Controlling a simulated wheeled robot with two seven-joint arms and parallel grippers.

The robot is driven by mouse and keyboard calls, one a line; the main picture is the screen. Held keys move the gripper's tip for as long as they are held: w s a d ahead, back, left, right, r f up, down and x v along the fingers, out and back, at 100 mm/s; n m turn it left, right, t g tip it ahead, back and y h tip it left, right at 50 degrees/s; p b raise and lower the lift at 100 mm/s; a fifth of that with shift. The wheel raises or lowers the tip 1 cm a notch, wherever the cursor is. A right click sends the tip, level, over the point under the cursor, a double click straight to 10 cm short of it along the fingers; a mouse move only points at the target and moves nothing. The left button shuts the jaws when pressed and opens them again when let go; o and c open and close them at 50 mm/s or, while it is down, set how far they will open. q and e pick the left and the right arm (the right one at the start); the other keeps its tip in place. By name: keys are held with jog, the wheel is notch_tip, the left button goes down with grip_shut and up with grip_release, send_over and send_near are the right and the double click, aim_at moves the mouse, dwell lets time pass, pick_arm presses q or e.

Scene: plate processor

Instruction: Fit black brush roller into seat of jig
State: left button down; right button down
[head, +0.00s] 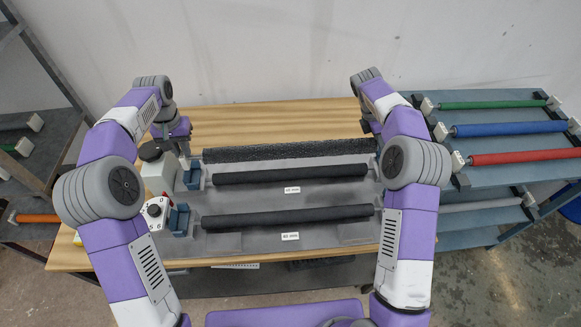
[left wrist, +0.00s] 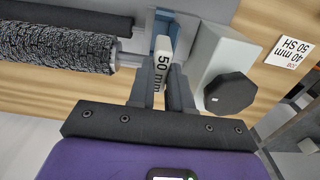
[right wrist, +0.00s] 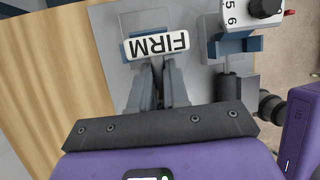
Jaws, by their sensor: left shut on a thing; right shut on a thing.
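The black brush roller (head: 290,150), rough and textured, lies along the back edge of the grey jig (head: 340,192) in the head view. It also shows in the left wrist view (left wrist: 65,54). My left gripper (left wrist: 163,72) is shut on its white end block marked "50 mm" (left wrist: 162,50), beside a blue seat part (left wrist: 183,38). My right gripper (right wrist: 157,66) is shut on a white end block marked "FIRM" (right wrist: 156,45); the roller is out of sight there. My right arm hides that end in the head view. Whether the roller touches the jig is unclear.
Two smooth black rollers (head: 290,174) (head: 290,216) sit in the jig in front. A control box with a knob (head: 155,209) and a black-capped post (head: 150,151) stand at left. A rack at right holds green (head: 495,105), blue (head: 510,129) and red (head: 520,156) rollers.

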aim_at(189, 164)
pick_arm(q)
jog(key=shift+d, duration=0.3)
pick_arm(e)
jog(key=shift+a, duration=0.2)
